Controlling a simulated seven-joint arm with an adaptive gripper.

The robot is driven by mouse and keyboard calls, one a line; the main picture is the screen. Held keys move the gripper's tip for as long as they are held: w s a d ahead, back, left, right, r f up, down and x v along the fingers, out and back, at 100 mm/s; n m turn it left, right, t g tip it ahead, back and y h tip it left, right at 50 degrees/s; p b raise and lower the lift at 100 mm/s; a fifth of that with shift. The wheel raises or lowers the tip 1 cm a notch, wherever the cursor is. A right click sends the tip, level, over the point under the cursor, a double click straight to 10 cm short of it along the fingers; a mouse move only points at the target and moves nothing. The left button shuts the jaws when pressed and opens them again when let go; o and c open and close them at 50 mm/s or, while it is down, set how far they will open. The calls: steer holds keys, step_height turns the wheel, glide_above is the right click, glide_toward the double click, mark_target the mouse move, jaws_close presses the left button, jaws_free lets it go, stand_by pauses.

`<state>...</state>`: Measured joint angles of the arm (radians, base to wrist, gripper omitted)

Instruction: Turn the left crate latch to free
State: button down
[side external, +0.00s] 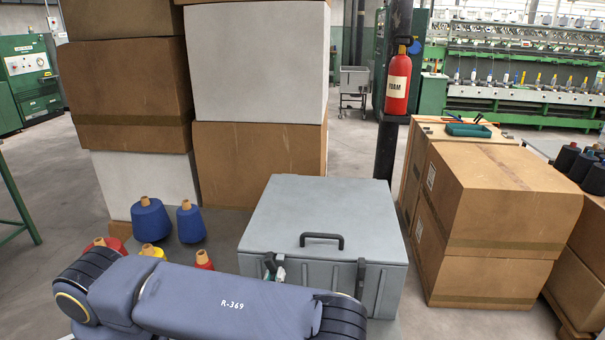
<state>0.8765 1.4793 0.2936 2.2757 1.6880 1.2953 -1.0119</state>
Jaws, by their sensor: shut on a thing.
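A grey crate (325,215) with a closed lid and a black top handle (321,240) stands in the middle of the side external view. The left crate latch (269,262) is a dark piece on the front face below the lid edge. A second dark latch (361,275) hangs upright to its right. My gripper (279,274) shows only as a small pale patch at the left latch, shut on it. My forearm hides most of the gripper and the crate's lower front. The latch's exact angle cannot be told.
Blue yarn cones (151,220) and several red and yellow ones stand left of the crate. Stacked cartons (255,65) rise behind it, and more cartons (495,200) stand to its right. A post with a red extinguisher (398,85) is behind the crate.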

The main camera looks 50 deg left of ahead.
steer(key=shift+s+a+f+n, duration=0.15)
steer(key=shift+f+n, duration=0.2)
steer(key=shift+n, duration=1.85)
steer(key=shift+s+a+f+n, duration=0.2)
steer(key=shift+f+n, duration=0.15)
steer(key=shift+n, duration=1.85)
steer(key=shift+s+a+f+n, duration=0.15)
steer(key=shift+f+n, duration=0.2)
steer(key=shift+n, duration=1.85)
steer(key=c, duration=1.2)
jaws_free()
steer(key=shift+o, duration=0.2)
steer(key=v, duration=1.2)
